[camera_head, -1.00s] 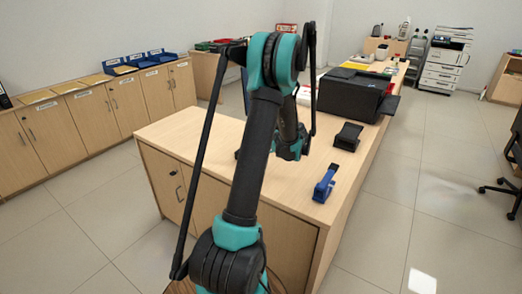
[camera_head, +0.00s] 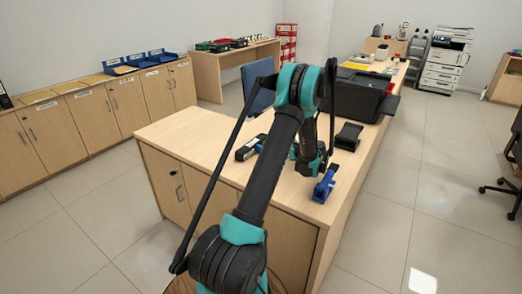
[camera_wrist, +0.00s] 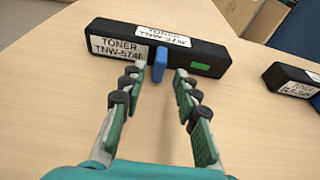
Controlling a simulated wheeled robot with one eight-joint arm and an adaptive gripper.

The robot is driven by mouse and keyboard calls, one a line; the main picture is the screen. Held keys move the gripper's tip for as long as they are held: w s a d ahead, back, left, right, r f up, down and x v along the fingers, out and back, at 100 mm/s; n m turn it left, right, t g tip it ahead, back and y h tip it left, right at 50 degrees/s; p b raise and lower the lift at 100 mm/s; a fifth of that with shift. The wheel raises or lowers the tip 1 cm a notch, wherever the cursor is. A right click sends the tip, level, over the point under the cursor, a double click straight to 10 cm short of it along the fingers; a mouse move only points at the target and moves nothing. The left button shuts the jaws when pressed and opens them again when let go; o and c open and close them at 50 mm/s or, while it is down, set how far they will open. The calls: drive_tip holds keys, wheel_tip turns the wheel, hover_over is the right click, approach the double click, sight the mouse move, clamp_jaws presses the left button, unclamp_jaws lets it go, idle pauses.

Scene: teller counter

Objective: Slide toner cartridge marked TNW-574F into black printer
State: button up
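A long black toner cartridge (camera_wrist: 160,50) lies on the counter ahead of my gripper in the wrist view. Its white labels read TONER and what looks like TNW-574F. A blue tab (camera_wrist: 159,64) stands out from its near side, and a green patch marks its right part. My gripper (camera_wrist: 157,82) is open, with its fingers pointing at the cartridge and the blue tab between their tips. In the head view the arm hides the fingertips. The black printer (camera_head: 358,97) stands farther back on the counter, partly behind the arm.
A second black labelled cartridge (camera_wrist: 292,80) lies to the right in the wrist view. A blue desk tool (camera_head: 325,185) and a black device (camera_head: 348,136) stand along the counter's right side. The counter's left part (camera_head: 185,130) is bare.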

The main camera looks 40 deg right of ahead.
drive_tip(key=shift+x, duration=1.85)
drive_tip(key=shift+c, duration=1.4)
drive_tip(key=c, duration=0.3)
clamp_jaws()
drive_tip(key=shift+r, duration=0.25)
drive_tip(key=shift+s+f+v, duration=0.2)
drive_tip(key=shift+f+v, duration=0.4)
drive_tip(key=shift+v, duration=2.15)
drive_tip(key=shift+s+f+v, duration=0.15)
drive_tip(key=shift+f+v, duration=0.5)
drive_tip(key=shift+v, duration=2.15)
drive_tip(key=shift+s+f+v, duration=0.2)
drive_tip(key=shift+f+v, duration=0.4)
drive_tip(key=shift+v, duration=2.15)
drive_tip(key=shift+d, duration=0.15)
